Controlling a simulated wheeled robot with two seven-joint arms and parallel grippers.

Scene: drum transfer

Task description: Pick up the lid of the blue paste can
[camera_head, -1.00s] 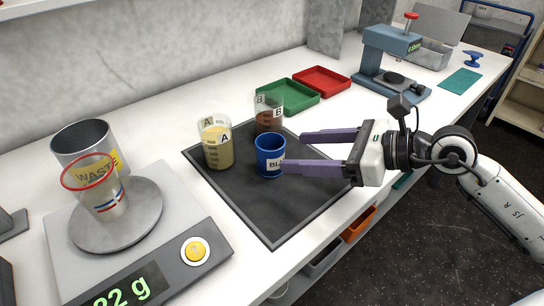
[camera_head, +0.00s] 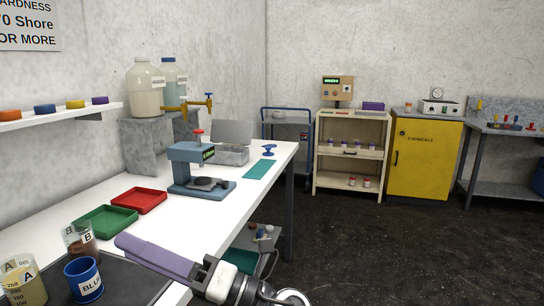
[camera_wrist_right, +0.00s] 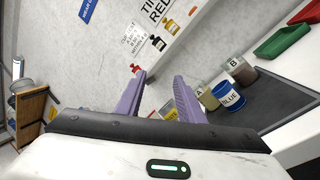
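The blue can (camera_head: 85,283) stands upright at the lower left of the head view, its top open and no lid on it. It also shows at the right of the wrist view (camera_wrist_right: 231,97). A small blue lid-like disc (camera_head: 45,108) lies on the wall shelf, between an orange and a yellow one; I cannot tell whether it is the can's lid. My right gripper (camera_head: 150,255) is right of the can and apart from it. In the wrist view its fingers (camera_wrist_right: 159,84) are spread with nothing between them. My left gripper is out of view.
Beakers A (camera_head: 24,284) and B (camera_head: 82,243) stand beside the can on the dark mat (camera_head: 130,283). Green (camera_head: 106,220) and red (camera_head: 139,200) trays and a blue press (camera_head: 190,165) stand further back. The white shelf (camera_head: 60,117) juts from the left wall. Bare table lies right of the trays.

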